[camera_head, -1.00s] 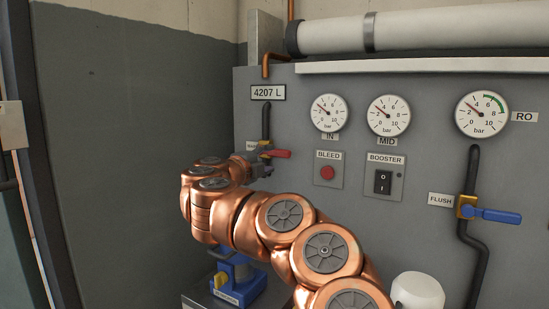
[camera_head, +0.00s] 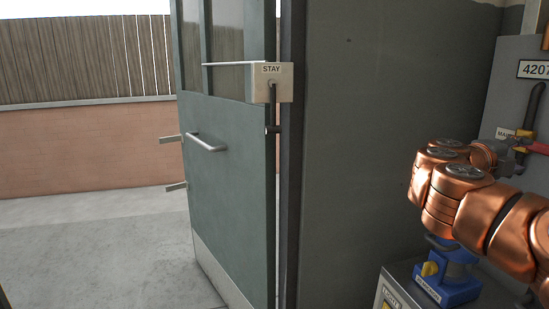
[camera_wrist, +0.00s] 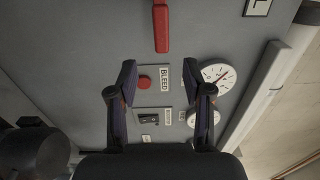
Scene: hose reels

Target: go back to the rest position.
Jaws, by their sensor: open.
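My gripper (camera_wrist: 167,82) is open and empty in the wrist view, its two dark fingers spread apart and facing the grey panel. A red lever (camera_wrist: 161,28) lies above and outside the fingers in that view. The lever (camera_head: 537,147) also shows at the right edge of the head view, on the valve by the label starting "MAI". My copper arm reaches in from the right there, its end close to this valve and partly hiding it. The gripper's fingers are hard to make out in the head view.
The BLEED button (camera_wrist: 146,83) and gauges (camera_wrist: 217,76) are on the panel facing the gripper. A blue device (camera_head: 448,289) stands on a cabinet below my arm. A green door (camera_head: 230,170) stands open at left, with a STAY box (camera_head: 272,82) beside it. Paving outside is clear.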

